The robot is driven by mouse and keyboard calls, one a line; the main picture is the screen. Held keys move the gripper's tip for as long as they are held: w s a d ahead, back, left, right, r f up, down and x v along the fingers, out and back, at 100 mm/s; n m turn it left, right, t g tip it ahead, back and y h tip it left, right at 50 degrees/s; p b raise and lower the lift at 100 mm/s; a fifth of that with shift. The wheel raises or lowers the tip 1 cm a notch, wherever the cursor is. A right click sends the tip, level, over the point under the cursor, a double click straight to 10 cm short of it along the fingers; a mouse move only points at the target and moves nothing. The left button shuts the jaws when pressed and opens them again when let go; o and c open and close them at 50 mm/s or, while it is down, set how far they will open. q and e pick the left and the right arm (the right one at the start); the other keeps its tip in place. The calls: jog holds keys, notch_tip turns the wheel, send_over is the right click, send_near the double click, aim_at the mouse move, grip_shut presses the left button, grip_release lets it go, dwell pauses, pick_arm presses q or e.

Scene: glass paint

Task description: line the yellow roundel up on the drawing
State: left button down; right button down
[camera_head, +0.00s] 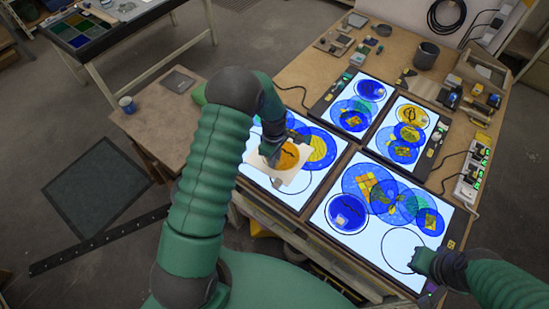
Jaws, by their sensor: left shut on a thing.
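The yellow roundel (288,157), an amber disc with dark marks on a pale square sheet, is at the front-left light panel (257,173). My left gripper (273,153) is shut on it from above, and the arm hides part of it. I cannot tell whether the sheet touches the panel. The drawing's black circle outline (292,184) shows partly below the sheet. Blue and yellow discs (318,147) lie just right of it. My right gripper (428,262) is at the lower right, beside an empty circle outline (403,251) on the front-right panel; its fingers are unclear.
Three more lit panels bear overlapping blue and yellow discs, such as the back-right panel (389,129). Power strips (472,170) and cables line the bench's right edge. A dark pot (426,55) and small tools stand at the back.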

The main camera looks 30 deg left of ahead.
pick_arm(q)
jog(key=shift+a+f, duration=0.1)
jog(key=c, duration=1.2)
grip_release()
jog(key=shift+a, duration=0.2)
pick_arm(e)
jog(key=shift+a, duration=0.3)
pick_arm(q)
jog(key=shift+d, duration=0.1)
jog(key=shift+r, duration=0.35)
notch_tip(320, 180, up, 16)
jog(key=b, duration=0.3)
jog(key=s+d+f+m+t+b, duration=0.1)
jog(key=s+d+f+m, duration=0.1)
jog(key=s+d+m, duration=0.3)
jog(key=s+d+f+m+t+b, duration=0.1)
jog(key=s+d+f+m, duration=0.2)
jog(key=s+m, duration=0.7)
jog(key=shift+s+d+f+m+t, duration=0.15)
jog(key=shift+s+d+m+t, duration=0.2)
jog(key=shift+d+m, duration=1)
pick_arm(e)
jog(key=shift+s+x, duration=0.2)
jog(key=shift+x, duration=0.7)
jog(key=shift+s+x, duration=0.2)
jog(key=shift+x, duration=0.65)
jog(key=shift+s+x, duration=0.2)
jog(key=shift+x, duration=0.7)
